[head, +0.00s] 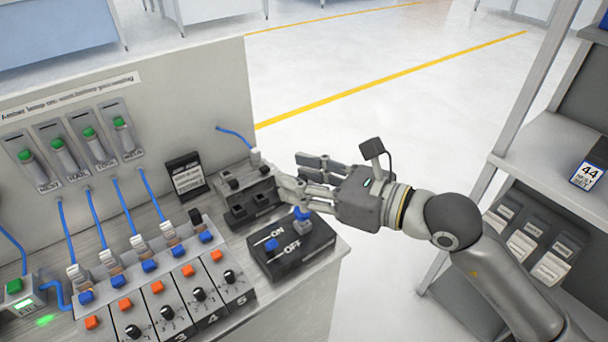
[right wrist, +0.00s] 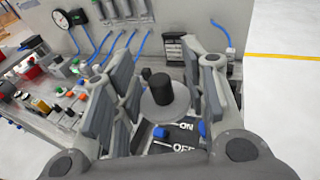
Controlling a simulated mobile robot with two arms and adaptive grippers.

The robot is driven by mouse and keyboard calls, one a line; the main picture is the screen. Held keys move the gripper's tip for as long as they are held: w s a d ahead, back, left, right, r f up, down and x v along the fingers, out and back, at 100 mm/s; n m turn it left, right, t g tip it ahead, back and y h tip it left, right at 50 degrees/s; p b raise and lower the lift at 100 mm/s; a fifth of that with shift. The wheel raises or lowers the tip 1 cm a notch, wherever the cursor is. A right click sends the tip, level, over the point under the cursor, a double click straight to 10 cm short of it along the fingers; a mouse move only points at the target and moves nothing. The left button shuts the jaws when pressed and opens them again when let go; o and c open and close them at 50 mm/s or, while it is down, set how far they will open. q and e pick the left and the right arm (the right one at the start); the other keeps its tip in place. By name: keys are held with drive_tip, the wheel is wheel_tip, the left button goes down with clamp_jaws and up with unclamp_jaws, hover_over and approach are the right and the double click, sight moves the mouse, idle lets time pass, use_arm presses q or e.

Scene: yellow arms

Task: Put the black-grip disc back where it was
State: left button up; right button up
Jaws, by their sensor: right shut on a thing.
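The black-grip disc (right wrist: 160,98), a flat grey disc with a black cylindrical grip on top, sits between the fingers of my right gripper (right wrist: 168,75) in the right wrist view. My right gripper (head: 293,172) is shut on it and reaches in from the right in the head view, above the bench's right end. There the fingers largely hide the disc. In the wrist view the disc overlaps the black ON/OFF box (right wrist: 176,133); I cannot tell the height between them. My left gripper is not in view.
The ON/OFF switch box (head: 291,250) with blue knobs lies just below my right gripper. A dark socket block (head: 252,207) and a small black sign (head: 187,178) stand to the left. Switch modules (head: 190,300) with blue cables fill the bench. A grey shelf (head: 545,145) stands at right.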

drive_tip(key=shift+s+d+f+n+g+y, duration=0.1)
drive_tip(key=shift+d+f+n+g+y, duration=0.25)
drive_tip(key=shift+n+g, duration=0.4)
drive_tip(key=shift+s+d+f+n+g+y, duration=0.1)
drive_tip(key=shift+f+n+g+y, duration=0.3)
drive_tip(key=shift+g, duration=0.5)
drive_tip(key=shift+d+f+n+g+y, duration=0.25)
drive_tip(key=shift+f+n+g, duration=0.15)
drive_tip(key=shift+n+g, duration=0.4)
drive_tip(key=s+d+f+n+g+h, duration=0.1)
drive_tip(key=f+n+g+h, duration=0.1)
drive_tip(key=n+g, duration=0.4)
drive_tip(key=s+d+f+n+g+h, duration=0.1)
drive_tip(key=f+n+g, duration=0.4)
drive_tip(key=g, duration=0.5)
drive_tip(key=shift+s+d+n+h, duration=0.2)
drive_tip(key=shift+d+n+h, duration=0.6)
drive_tip(key=shift+h, duration=0.4)
drive_tip(key=shift+f, duration=0.1)
